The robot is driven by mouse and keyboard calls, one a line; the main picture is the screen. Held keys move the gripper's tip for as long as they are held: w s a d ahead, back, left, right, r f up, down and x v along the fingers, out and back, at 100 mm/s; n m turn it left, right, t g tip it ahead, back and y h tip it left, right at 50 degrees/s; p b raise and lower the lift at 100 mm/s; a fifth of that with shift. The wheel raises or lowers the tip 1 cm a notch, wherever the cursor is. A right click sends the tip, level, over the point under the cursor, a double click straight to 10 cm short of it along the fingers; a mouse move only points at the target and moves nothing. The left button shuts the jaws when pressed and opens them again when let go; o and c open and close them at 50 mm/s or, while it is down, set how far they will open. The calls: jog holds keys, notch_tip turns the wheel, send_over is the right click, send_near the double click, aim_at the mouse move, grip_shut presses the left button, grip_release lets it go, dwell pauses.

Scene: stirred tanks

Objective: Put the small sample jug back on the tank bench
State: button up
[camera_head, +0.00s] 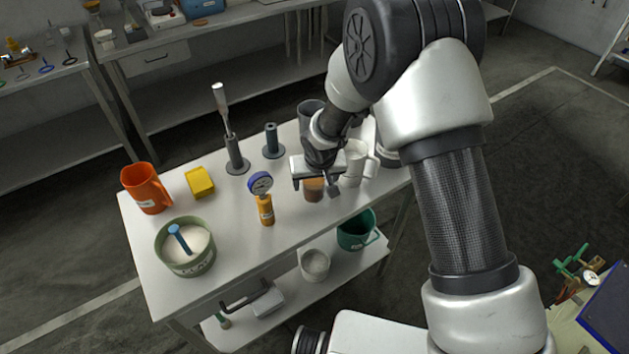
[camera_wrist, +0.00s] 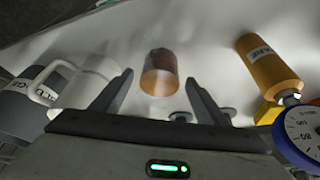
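A small brown-orange cup or jar (camera_head: 314,194) stands on the white bench (camera_head: 215,262), directly below my gripper (camera_head: 314,186). In the wrist view the cup (camera_wrist: 160,72) shows in the gap between the fingertips, with clear space on both sides. My gripper is open and empty, pointing down. A white jug with a handle (camera_head: 354,163) stands just right of the gripper; it also shows in the wrist view (camera_wrist: 90,80). A grey labelled jug (camera_wrist: 25,98) is beside it. I cannot tell which vessel is the sample jug.
On the bench are an orange jug (camera_head: 145,188), a yellow block (camera_head: 200,182), a green bowl of pale material (camera_head: 187,255), an amber bottle (camera_head: 266,210), a blue-rimmed gauge (camera_head: 260,183) and dark stands (camera_head: 236,160). A green bucket (camera_head: 355,235) is on the lower shelf.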

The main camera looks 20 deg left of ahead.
jog(key=shift+r, duration=0.5)
jog(key=v, duration=1.1)
jog(key=shift+s, duration=0.2)
jog(key=shift+d+r, duration=0.15)
jog(key=shift+r, duration=0.05)
jog(key=s+d+r+m+t+h, duration=0.1)
jog(key=s+d+r+m, duration=0.25)
jog(key=d+r, duration=1.35)
jog(key=s+d+r+m, duration=0.1)
jog(key=s+d+r, duration=0.1)
jog(key=s+d, duration=0.4)
jog(key=s+d+r+m+h, duration=0.1)
jog(key=s+d+r, duration=0.1)
jog(key=s+d, duration=0.4)
jog(key=s, duration=0.4)
jog(key=shift+s+r+t, duration=0.25)
jog(key=shift+r+t, duration=0.05)
jog(key=shift+r, duration=0.1)
jog(key=shift+d, duration=0.1)
